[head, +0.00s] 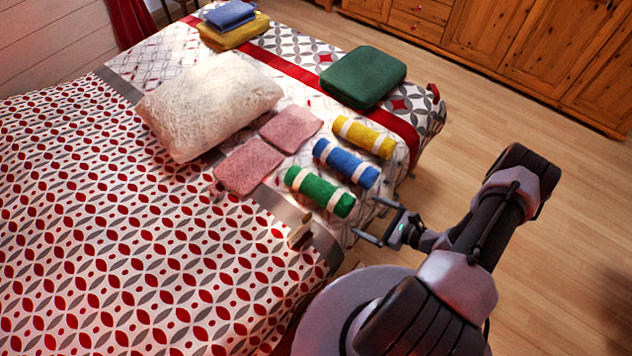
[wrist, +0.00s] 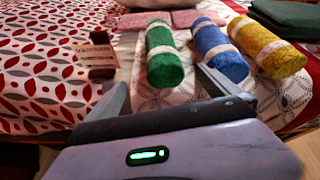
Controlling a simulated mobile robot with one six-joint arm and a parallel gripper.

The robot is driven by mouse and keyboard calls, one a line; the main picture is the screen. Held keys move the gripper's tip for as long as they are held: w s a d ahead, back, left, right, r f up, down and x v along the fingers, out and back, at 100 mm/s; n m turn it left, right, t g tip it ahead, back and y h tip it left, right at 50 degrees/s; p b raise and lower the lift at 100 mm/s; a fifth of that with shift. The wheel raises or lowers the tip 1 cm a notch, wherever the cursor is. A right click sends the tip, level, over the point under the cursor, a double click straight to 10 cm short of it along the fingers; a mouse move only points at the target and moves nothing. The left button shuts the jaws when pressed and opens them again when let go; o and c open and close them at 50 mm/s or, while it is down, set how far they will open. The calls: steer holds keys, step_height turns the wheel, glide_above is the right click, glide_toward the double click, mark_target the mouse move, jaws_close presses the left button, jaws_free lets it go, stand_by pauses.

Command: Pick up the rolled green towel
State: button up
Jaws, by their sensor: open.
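The rolled green towel (head: 319,191) lies on the bed with two pale bands around it, nearest my arm in a row of three rolls. In the wrist view the green towel (wrist: 163,58) lies end-on, ahead of and between the fingers. My gripper (head: 367,219) is open and empty, to the lower right of the green towel's near end and apart from it. In the wrist view my gripper (wrist: 165,90) shows its two fingers spread wide.
A blue roll (head: 346,163) and a yellow roll (head: 364,137) lie beside the green one. A small brown block (head: 300,230) sits nearby on the bed. Pink cloths (head: 249,166), a white pillow (head: 209,104) and a folded dark green towel (head: 363,77) lie farther back.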

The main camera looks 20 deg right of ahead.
mark_target(349, 208)
steer(key=b+x, duration=0.2)
steer(key=x, duration=0.7)
steer(key=shift+f, duration=0.15)
steer(key=b+x, duration=0.1)
steer(key=x, duration=0.2)
steer(key=b+x, duration=0.1)
steer(key=x, duration=0.2)
steer(key=shift+w+d+b, duration=0.15)
steer(key=shift+d+b, duration=0.15)
steer(key=shift+b, duration=0.1)
steer(key=shift+r, duration=0.25)
steer(key=c, duration=1.6)
steer(key=shift+r, duration=0.1)
